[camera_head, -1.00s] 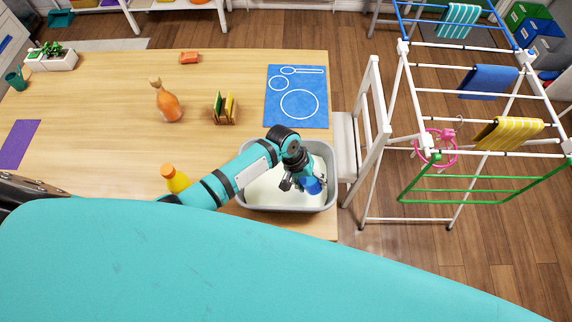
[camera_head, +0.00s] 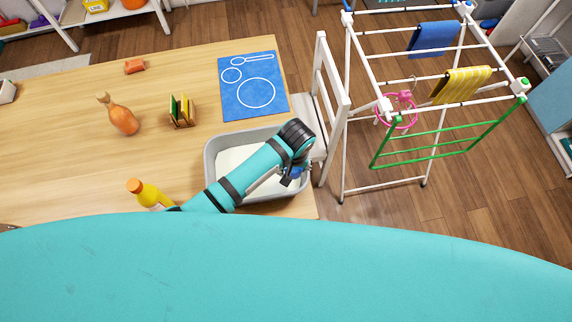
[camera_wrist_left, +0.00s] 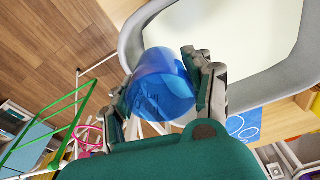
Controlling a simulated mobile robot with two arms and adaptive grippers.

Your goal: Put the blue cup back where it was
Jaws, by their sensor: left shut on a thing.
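The blue cup (camera_wrist_left: 162,84) is held between the two fingers of my left gripper (camera_wrist_left: 160,80) in the left wrist view. In the head view only a bit of blue cup (camera_head: 299,171) shows beneath my left gripper (camera_head: 291,178), at the right end of the grey tub. The grey tub (camera_head: 210,160) holds a pale liquid and stands at the table's front right corner. A blue mat (camera_head: 232,104) with white outlines, circles and a spoon shape among them, lies behind the tub. My right gripper is out of view.
A yellow bottle (camera_head: 146,193) stands left of the tub. A sponge rack (camera_head: 181,118), a brown bottle (camera_head: 123,120) and an orange block (camera_head: 134,66) are on the table (camera_head: 60,140). A white chair (camera_head: 330,110) and drying rack (camera_head: 348,130) stand to the right.

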